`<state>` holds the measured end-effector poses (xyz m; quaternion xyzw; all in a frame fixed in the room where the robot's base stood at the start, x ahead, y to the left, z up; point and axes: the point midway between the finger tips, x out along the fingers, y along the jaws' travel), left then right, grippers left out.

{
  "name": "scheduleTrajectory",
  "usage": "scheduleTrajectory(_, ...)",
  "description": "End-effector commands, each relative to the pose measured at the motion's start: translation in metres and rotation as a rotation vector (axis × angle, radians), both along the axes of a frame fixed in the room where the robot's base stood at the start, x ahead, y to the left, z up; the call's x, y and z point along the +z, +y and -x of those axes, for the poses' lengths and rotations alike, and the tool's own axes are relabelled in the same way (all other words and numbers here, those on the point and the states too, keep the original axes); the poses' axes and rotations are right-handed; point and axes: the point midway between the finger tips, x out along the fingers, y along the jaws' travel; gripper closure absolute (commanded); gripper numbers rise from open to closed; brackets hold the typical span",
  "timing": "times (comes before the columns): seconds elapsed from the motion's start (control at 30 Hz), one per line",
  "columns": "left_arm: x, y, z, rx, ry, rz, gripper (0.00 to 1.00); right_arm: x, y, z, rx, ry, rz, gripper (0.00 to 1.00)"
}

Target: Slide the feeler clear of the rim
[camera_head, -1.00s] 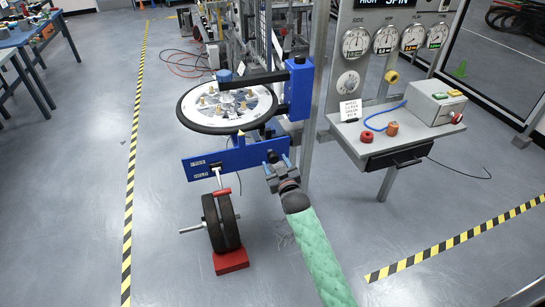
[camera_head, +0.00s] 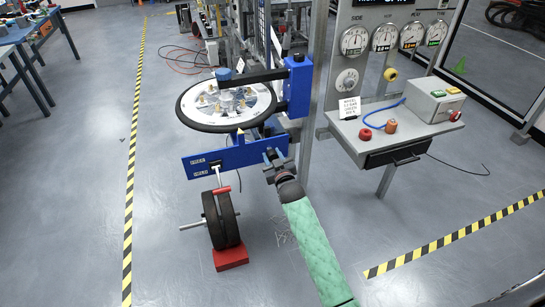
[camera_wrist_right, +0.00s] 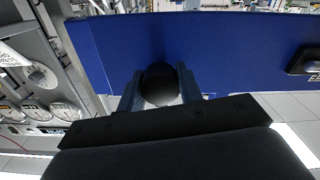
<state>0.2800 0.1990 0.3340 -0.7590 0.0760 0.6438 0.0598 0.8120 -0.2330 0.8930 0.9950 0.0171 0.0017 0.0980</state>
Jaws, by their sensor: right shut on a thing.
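The wheel lies flat on the stand, with a black rim (camera_head: 190,119) around a pale face carrying brass-coloured pieces. A black arm (camera_head: 262,77) reaches over it from a blue block (camera_head: 298,85). My right gripper (camera_head: 273,158) is below the wheel's right side, at the right end of the blue panel (camera_head: 238,157). In the right wrist view its fingers are shut on a round black knob (camera_wrist_right: 160,84) in front of that panel. The feeler's contact with the rim cannot be made out. My left gripper is not in view.
A lever with a red grip (camera_head: 221,190) hangs from the panel above a dark roller (camera_head: 222,222) on a red block (camera_head: 231,258). A grey shelf (camera_head: 350,128) with a control box (camera_head: 434,103) and gauges stands to the right.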

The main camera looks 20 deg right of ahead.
Motion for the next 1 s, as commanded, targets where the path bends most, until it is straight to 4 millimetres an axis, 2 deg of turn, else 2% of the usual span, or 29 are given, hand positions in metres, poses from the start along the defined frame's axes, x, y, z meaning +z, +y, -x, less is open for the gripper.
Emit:
scheduleTrajectory(0.13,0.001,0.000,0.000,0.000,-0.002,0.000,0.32,0.000,0.000,0.004,0.000,0.001,0.000,1.00)
scheduleTrajectory(0.27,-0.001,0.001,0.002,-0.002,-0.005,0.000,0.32,0.000,0.000,0.017,0.001,0.002,0.000,1.00)
scheduleTrajectory(0.4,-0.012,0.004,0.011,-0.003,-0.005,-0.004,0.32,0.000,-0.001,0.035,0.000,0.002,-0.001,1.00)
scheduleTrajectory(0.57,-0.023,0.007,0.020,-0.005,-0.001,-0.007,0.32,-0.001,-0.001,0.045,0.000,0.001,-0.001,1.00)
scheduleTrajectory(0.77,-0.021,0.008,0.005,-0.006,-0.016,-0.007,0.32,-0.002,-0.001,0.045,0.001,0.002,-0.001,1.00)
scheduleTrajectory(0.8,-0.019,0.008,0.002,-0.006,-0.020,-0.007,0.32,-0.002,-0.001,0.045,0.001,0.002,0.000,0.62)
scheduleTrajectory(0.9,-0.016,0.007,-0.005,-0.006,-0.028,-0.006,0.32,-0.002,-0.001,0.045,0.001,0.002,0.000,0.43)
scheduleTrajectory(1.0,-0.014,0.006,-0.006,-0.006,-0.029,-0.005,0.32,-0.001,-0.001,0.044,0.000,0.002,0.000,0.43)
